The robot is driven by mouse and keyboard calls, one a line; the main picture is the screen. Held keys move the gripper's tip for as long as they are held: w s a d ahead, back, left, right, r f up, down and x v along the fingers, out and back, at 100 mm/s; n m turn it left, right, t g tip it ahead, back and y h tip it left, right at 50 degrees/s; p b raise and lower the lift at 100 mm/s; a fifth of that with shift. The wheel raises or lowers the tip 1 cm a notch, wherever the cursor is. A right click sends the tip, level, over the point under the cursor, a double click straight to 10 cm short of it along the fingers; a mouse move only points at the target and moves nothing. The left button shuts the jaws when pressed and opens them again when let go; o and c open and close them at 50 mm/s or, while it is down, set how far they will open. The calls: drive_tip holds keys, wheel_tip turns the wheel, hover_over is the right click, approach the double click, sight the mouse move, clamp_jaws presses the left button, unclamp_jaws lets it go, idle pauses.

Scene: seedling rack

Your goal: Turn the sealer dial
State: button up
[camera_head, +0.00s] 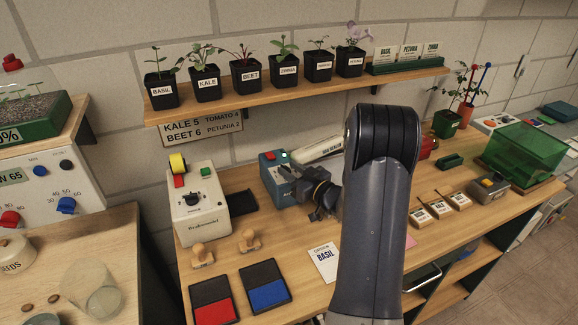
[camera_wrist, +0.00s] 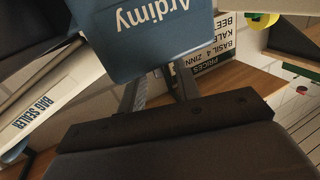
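A blue machine (camera_head: 274,172) stands on the bench in the head view, with a red part on top. In the wrist view its blue face (camera_wrist: 150,35) reads "Ardimy" upside down. A pale bar marked "BAG SEALER" (camera_wrist: 42,112) lies at the left there; a long pale piece (camera_head: 318,149) also shows beside the machine in the head view. My gripper (camera_head: 308,190) is close in front of the blue machine. In the wrist view its two fingers are apart at the base; their tips are hidden behind the blue face. No dial is clearly seen there.
A cream machine (camera_head: 198,207) with a dial stands to the left. Two wooden stamps and the red (camera_head: 214,302) and blue (camera_head: 264,288) pads lie in front of it. A BASIL packet (camera_head: 323,262) lies near the arm. A plant shelf (camera_head: 290,92) runs above.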

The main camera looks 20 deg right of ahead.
drive_tip(key=shift+w+a, duration=0.15)
drive_tip(key=shift+w, duration=0.35)
clamp_jaws()
